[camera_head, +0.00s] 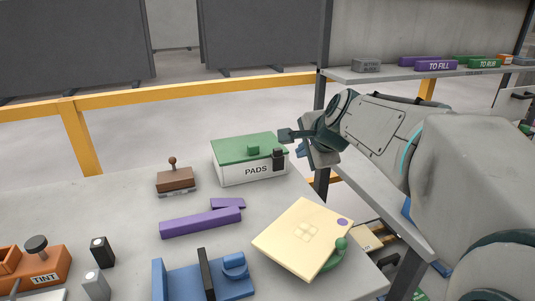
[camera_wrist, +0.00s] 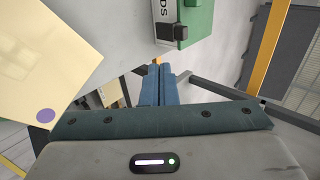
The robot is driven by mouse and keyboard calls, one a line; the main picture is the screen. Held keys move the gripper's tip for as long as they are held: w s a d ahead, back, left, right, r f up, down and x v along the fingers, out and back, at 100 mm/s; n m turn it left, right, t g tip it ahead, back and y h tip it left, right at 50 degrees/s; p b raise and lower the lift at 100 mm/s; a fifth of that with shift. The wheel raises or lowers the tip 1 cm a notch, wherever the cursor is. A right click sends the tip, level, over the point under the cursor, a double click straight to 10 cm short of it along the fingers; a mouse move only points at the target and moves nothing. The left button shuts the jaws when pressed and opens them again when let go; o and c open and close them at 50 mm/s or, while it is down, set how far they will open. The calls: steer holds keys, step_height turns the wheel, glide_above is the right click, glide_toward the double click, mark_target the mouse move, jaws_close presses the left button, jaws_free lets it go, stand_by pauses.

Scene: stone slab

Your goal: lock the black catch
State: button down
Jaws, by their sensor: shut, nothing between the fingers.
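The black catch (camera_head: 278,160) is on the front of a white box (camera_head: 240,174) marked PADS, near its right end. The box has a green lid (camera_head: 243,143) with a green knob, and the lid lies down on the box. I cannot tell from the views how the catch is set. My gripper (camera_head: 285,134) is shut and empty, at the box's right end near the lid's height. In the wrist view the shut blue fingers (camera_wrist: 158,65) point toward the box, and the catch (camera_wrist: 173,33) is just beyond the tips, with a gap between.
A cream board (camera_head: 290,248) with a purple dot lies at the slab's right edge. Purple blocks (camera_head: 200,221), a brown stamp (camera_head: 174,180), a blue holder (camera_head: 225,280) and an orange TINT tray (camera_head: 45,266) stand nearby. A shelf (camera_head: 365,75) with labelled blocks is at right.

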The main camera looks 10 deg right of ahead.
steer(key=shift+r, duration=0.1)
steer(key=b, duration=0.1)
glide_toward(279, 156)
step_height(279, 156, down, 4)
steer(key=w, duration=0.3)
steer(key=shift+a, duration=0.3)
steer(key=shift+w+a, duration=0.1)
steer(key=shift+w, duration=0.5)
